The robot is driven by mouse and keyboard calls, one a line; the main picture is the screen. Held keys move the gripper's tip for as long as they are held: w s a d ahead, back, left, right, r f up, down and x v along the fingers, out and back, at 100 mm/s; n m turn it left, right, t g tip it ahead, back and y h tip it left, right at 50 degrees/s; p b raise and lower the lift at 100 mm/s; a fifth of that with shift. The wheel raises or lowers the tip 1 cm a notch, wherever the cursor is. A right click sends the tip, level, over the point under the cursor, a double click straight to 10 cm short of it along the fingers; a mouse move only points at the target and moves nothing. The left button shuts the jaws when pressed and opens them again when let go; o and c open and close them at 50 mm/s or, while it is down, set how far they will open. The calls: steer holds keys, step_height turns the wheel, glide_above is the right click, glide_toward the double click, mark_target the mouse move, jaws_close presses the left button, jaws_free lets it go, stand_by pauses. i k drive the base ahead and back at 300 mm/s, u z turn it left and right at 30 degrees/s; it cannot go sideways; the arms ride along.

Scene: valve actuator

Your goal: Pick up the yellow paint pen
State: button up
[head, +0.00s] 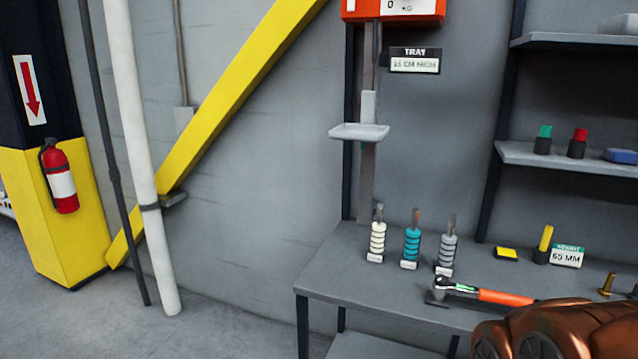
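A yellow upright cylinder (546,238), which looks like the yellow paint pen, stands in a short dark holder (541,256) on the grey workbench (345,269). It is towards the right of the head view, tilted slightly, with its upper part showing and its lower end hidden in the holder. My gripper is not in view.
An orange-handled hammer (505,296) lies in front of the pen. A flat yellow-topped block (506,253) lies left of it, a brass bolt (607,284) to its right. Spools on upright pegs (412,243) stand further left. A shelf (515,153) overhangs behind. The bench's right front is hidden.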

mark_target(548, 230)
steer(key=z, duration=1.2)
steer(key=k, duration=0.45)
steer(key=u, duration=0.6)
steer(key=i, duration=1.7)
steer(key=z, duration=0.05)
